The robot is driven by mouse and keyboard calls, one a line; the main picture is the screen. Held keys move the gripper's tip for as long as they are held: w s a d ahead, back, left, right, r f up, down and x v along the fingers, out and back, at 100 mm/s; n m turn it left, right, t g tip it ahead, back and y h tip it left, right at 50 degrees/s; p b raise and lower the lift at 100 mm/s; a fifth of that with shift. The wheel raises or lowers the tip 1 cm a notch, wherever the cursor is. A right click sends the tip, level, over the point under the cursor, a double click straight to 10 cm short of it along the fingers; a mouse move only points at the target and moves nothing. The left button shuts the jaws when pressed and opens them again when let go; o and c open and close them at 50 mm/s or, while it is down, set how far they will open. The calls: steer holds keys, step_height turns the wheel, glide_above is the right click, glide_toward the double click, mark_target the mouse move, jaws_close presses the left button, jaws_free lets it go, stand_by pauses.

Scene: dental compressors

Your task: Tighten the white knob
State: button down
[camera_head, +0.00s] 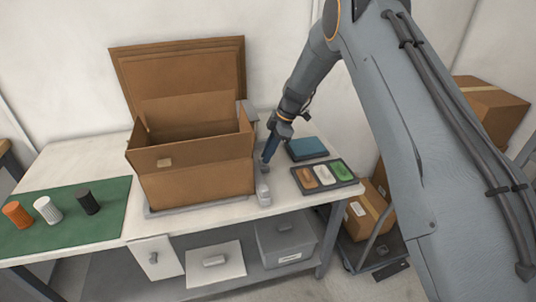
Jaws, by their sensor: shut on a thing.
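A white ribbed knob (48,210) lies tilted on the green mat (75,236) at the left. An orange knob (17,214) is to its left and a black knob (87,202) to its right. My gripper (265,162) points down just right of the open cardboard box, far from these knobs. It is shut on a small grey part (263,189) at the table's front right. The contact is small and partly hidden, so the part's exact shape is unclear.
The open cardboard box (197,182) fills the middle of the table. A dark tray (348,182) with orange, white and green pieces and a blue pad (306,148) lie to the right. A grey bin (285,243) stands below, and a cart with boxes (366,216) at right.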

steer(key=m+t+b, duration=0.1)
steer(key=m+b, duration=0.1)
steer(key=m, duration=0.1)
steer(key=shift+s+m, duration=0.15)
steer(key=shift+m, duration=0.25)
steer(key=m+t+b, duration=0.2)
steer(key=m, duration=0.1)
steer(key=shift+s+m, duration=0.15)
steer(key=shift+m, duration=0.15)
steer(key=m, duration=0.2)
steer(key=shift+s+a+m+t+h+b, duration=0.1)
steer(key=shift+m+t+h+b, duration=0.2)
steer(key=shift+t+b, duration=0.1)
steer(key=shift+a+r+m+t+h+p, duration=0.1)
steer(key=shift+m+t+h+p, duration=0.3)
steer(key=shift+m, duration=1)
steer(key=c, duration=1.8)
jaws_free()
steer(key=shift+s, duration=0.1)
steer(key=shift+o, duration=0.2)
steer(key=b+v, duration=0.1)
steer(key=v, duration=0.6)
steer(key=shift+r+b, duration=0.3)
steer(key=shift+b, duration=0.1)
